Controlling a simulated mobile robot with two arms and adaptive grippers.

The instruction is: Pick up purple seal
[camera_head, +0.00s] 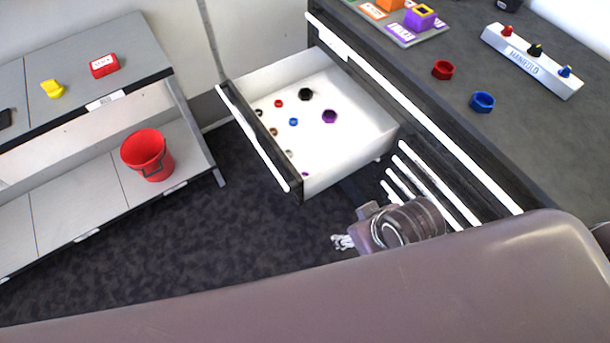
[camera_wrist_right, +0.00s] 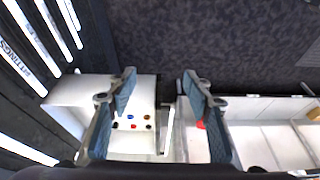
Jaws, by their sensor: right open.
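The open white drawer (camera_head: 350,150) holds several small rings. A larger purple ring (camera_head: 329,116) lies towards its right side, and a small purple piece (camera_head: 305,174) sits at the front corner, partly hidden by the drawer wall. I cannot tell which is the purple seal. My right gripper (camera_head: 343,242) is over the dark floor, in front of the drawer and apart from it. In the right wrist view its fingers (camera_wrist_right: 160,82) are spread and empty, with the drawer (camera_wrist_right: 90,88) beyond. My left gripper is not in view.
The dark counter (camera_head: 520,140) carries a red ring (camera_head: 442,70), a blue ring (camera_head: 482,102) and a manifold (camera_head: 532,60). Shelves at left hold a red bucket (camera_head: 147,155) and a red box (camera_head: 104,66). Floor between is clear. My arm link fills the foreground.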

